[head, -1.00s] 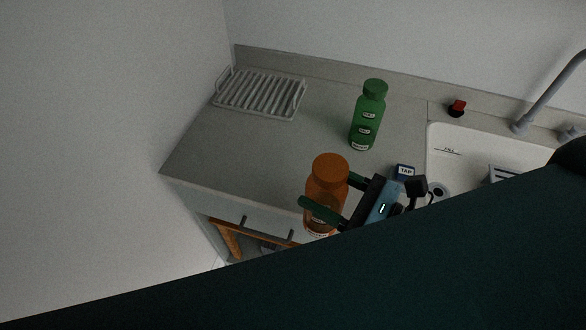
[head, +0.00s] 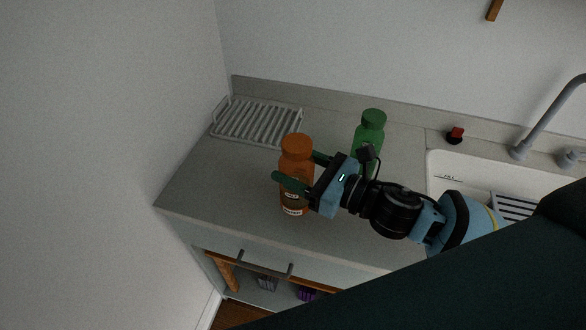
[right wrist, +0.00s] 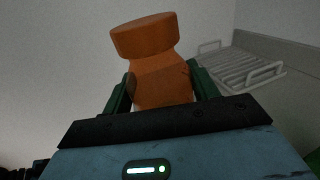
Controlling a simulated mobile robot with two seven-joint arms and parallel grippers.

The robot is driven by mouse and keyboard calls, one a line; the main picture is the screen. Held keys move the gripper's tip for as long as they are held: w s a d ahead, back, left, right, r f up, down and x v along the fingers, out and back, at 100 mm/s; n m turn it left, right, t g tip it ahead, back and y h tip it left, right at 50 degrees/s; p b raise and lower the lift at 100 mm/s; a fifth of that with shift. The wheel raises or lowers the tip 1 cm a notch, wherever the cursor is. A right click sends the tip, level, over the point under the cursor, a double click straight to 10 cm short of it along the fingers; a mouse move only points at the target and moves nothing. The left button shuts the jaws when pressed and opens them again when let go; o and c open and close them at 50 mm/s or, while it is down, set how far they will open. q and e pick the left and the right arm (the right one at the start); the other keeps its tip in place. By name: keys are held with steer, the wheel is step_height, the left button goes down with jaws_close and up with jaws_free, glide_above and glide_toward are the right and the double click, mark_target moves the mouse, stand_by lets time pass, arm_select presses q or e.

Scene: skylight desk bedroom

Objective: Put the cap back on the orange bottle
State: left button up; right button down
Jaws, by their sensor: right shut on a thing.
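The orange bottle (head: 294,201) is upright over the grey counter, left of the green bottle. Its wide orange top (head: 297,143) looks like a cap sitting on the neck; it also shows in the right wrist view (right wrist: 144,37). My right gripper (head: 296,168) is shut on the bottle's body, one finger on each side, below the neck. I cannot tell whether the bottle's base touches the counter. No separate loose orange cap shows. My left gripper is not in view.
A green capped bottle (head: 370,127) stands behind my right gripper, partly hidden. A wire drying rack (head: 257,120) lies at the back left. A sink (head: 440,163) and grey faucet (head: 545,118) are at the right, with a small red object (head: 456,134) behind. The counter's left front is clear.

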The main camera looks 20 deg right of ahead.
steer(key=shift+w+a, duration=0.1)
steer(key=shift+w, duration=0.75)
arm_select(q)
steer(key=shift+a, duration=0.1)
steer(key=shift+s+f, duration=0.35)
arm_select(e)
steer(key=shift+w+f, duration=0.2)
steer(key=shift+f, duration=0.75)
steer(key=shift+w+f, duration=0.15)
steer(key=shift+f, duration=0.75)
steer(key=shift+f+b, duration=0.25)
steer(key=shift+b, duration=0.05)
steer(key=shift+c, duration=2.1)
jaws_free()
steer(key=shift+r, duration=0.15)
